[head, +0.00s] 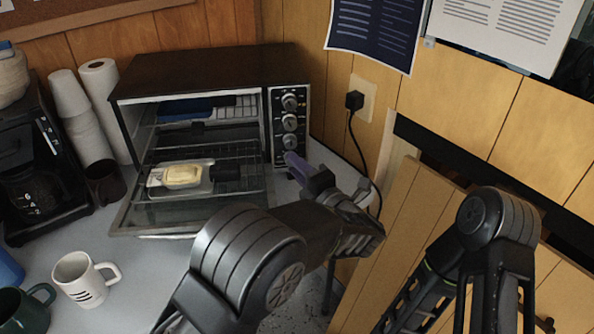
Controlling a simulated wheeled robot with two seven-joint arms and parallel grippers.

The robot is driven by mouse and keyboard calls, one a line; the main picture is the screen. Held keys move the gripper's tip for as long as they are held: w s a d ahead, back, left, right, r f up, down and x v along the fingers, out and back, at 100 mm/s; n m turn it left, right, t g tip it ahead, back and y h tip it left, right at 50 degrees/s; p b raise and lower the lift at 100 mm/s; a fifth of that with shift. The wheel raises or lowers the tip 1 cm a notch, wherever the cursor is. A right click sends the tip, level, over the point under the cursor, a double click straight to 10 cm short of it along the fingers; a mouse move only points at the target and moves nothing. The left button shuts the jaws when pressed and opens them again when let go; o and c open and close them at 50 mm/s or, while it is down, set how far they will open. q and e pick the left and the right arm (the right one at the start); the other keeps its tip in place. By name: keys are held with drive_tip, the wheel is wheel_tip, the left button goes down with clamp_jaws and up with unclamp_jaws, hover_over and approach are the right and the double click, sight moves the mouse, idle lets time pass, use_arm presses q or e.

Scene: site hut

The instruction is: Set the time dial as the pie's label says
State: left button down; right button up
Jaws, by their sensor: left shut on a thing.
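The toaster oven (190,72) stands on the worktop with its glass door (158,215) folded down. Its control panel on the right bears a column of dials, with an upper dial (289,102), a dial below it (290,122) and another lower down (290,141). My left gripper (292,160) reaches the bottom of this panel, its purple finger end on. It is shut on what looks like the lowest dial, which it hides. Dial markings are too small to read. A pale yellow food item (182,175) sits in a clear tray at the oven opening; no label is readable. My right gripper is out of view.
A coffee maker (40,170), stacked paper cups (85,120) and a dark cup (104,182) stand left of the oven. A white mug (82,277) and a green mug (25,310) are at the front left. A plug and cord (354,101) hang from the wall right of the oven.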

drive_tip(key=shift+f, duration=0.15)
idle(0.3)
use_arm(q)
drive_tip(key=c, duration=1.1)
unclamp_jaws()
drive_tip(key=shift+c, duration=0.2)
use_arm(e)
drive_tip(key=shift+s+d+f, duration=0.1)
